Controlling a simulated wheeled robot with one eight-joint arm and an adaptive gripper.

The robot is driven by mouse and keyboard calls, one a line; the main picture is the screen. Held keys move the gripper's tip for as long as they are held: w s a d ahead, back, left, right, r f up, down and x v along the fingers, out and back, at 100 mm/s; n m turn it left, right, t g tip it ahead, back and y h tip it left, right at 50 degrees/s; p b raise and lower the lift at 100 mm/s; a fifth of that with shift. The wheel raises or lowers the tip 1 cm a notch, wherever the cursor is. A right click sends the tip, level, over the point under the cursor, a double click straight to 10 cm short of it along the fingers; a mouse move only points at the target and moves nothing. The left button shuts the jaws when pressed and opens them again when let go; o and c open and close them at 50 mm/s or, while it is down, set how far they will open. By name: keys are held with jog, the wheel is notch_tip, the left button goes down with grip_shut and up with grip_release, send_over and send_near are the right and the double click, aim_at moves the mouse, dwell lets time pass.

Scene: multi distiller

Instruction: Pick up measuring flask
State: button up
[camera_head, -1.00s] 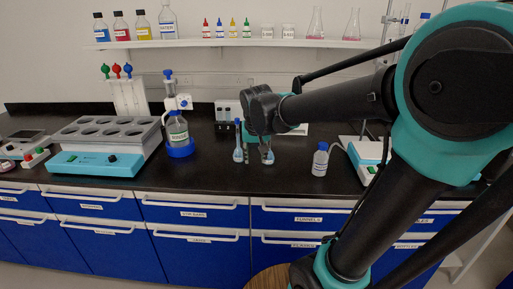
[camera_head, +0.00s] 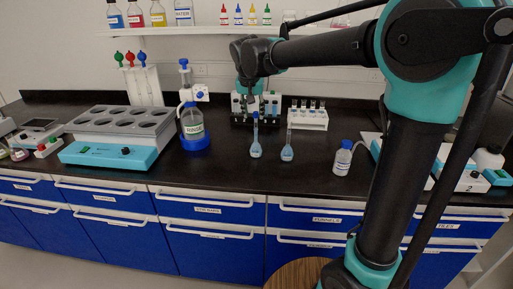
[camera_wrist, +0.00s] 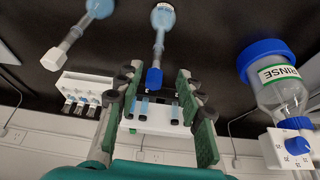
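Two small flasks with pale blue liquid stand upright on the black bench. The left flask (camera_head: 255,151) has a blue stopper; the right flask (camera_head: 287,153) shows no blue stopper. My gripper (camera_head: 252,104) is above the left flask in the head view. In the wrist view the gripper (camera_wrist: 157,92) is open, its green-padded fingers spread apart. The stoppered flask (camera_wrist: 159,35) shows there with its blue stopper (camera_wrist: 154,77) in line with the gap between the fingers. I cannot tell the exact depth between them. The other flask (camera_wrist: 68,43) lies left of the fingers in that view.
The rinse bottle (camera_head: 194,124) stands left of the flasks and a small blue-capped bottle (camera_head: 343,158) right. White vial racks (camera_head: 308,117) stand behind. A grey heating block (camera_head: 120,125) is at left. Bench in front of the flasks is clear.

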aim_at(254, 117)
jog(key=x, duration=0.3)
jog(key=shift+w+f, duration=0.15)
jog(key=shift+f, duration=0.2)
jog(key=shift+d+x, duration=0.15)
jog(key=shift+x, duration=1.1)
jog(key=shift+d+x, duration=0.15)
jog(key=shift+x, duration=1.15)
jog(key=shift+w, duration=0.1)
grip_shut()
